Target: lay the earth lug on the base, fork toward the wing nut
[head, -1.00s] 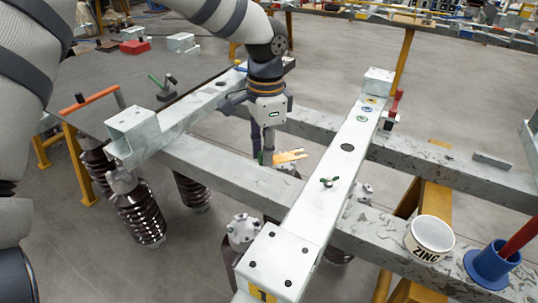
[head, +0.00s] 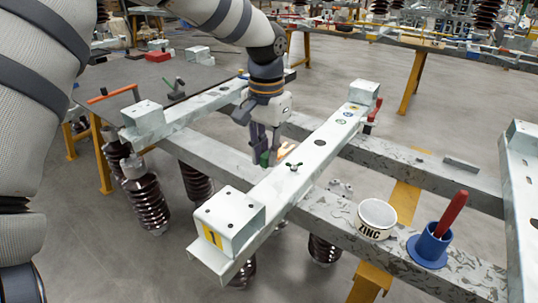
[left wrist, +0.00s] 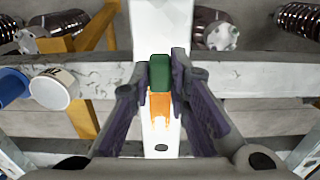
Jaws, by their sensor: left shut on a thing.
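My left gripper (head: 264,152) is shut on the earth lug, pointing down beside the base's left edge in the head view. The lug's green sleeve (left wrist: 160,74) sits between the fingertips in the left wrist view. Its orange fork (left wrist: 160,106) points down that picture, over the white base. In the head view the lug's orange part (head: 287,150) is partly hidden. The base (head: 326,140) is a long pale beam with holes. My right gripper is not in view.
A white ZINC pot (head: 376,218) and a blue holder (head: 428,249) with a red handle stand on the grey cross beam at right. A raised block (head: 228,220) is at the base's near end. A second pale beam (head: 195,113) lies at left.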

